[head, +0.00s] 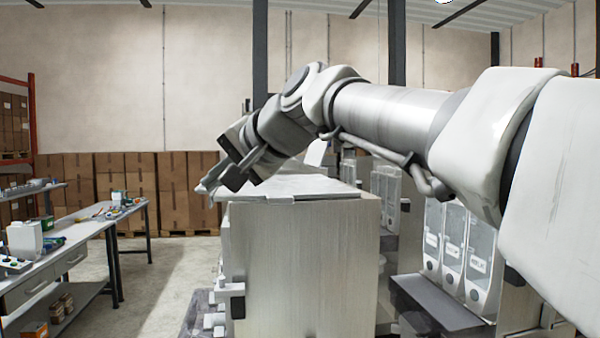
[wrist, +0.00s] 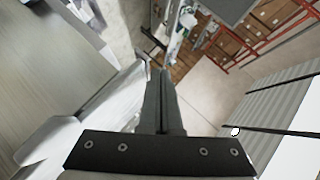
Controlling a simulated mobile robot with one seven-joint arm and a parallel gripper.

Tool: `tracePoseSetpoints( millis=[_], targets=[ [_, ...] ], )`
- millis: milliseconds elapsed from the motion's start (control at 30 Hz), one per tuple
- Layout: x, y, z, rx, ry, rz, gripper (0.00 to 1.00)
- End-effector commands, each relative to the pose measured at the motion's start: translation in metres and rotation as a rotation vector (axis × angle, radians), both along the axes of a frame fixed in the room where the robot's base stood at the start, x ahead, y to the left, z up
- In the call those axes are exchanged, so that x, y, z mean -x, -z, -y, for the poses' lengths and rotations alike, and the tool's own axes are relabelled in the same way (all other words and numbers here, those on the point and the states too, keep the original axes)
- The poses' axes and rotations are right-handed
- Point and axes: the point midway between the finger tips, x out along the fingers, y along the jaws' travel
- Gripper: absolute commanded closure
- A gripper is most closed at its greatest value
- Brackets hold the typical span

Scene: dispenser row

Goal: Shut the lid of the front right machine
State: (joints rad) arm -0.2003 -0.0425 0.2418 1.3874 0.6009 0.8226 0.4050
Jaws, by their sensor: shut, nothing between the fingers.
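A large pale grey machine (head: 305,260) stands in the middle of the head view. Its flat lid (head: 300,188) lies along the top, level or nearly so; I cannot tell whether it is fully down. Part of the lid is hidden behind my arm. My gripper (head: 210,184) is at the lid's left end, pointing down and left, shut and empty. In the wrist view the two fingers of my gripper (wrist: 163,98) are together with nothing between them. A broad grey panel, probably the machine's side (wrist: 45,65), fills the left of that view. I cannot tell whether gripper and lid touch.
Several white dispensers (head: 452,250) stand at the right behind the machine, partly behind my arm. A workbench (head: 70,245) with small items is at the left. Cardboard boxes (head: 130,180) line the back wall. The floor (head: 175,275) between bench and machine is clear.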

Motion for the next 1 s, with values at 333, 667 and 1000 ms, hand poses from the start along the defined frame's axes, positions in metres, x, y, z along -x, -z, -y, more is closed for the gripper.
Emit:
tracePoseSetpoints(
  millis=[333, 667, 1000],
  targets=[
    [0.0, 0.0, 0.0, -0.001, 0.0, 0.0, 1.0],
    [-0.002, -0.018, 0.0, -0.001, 0.0, -0.001, 1.0],
    [0.019, -0.064, 0.007, -0.002, 0.001, 0.006, 1.0]
  ],
)
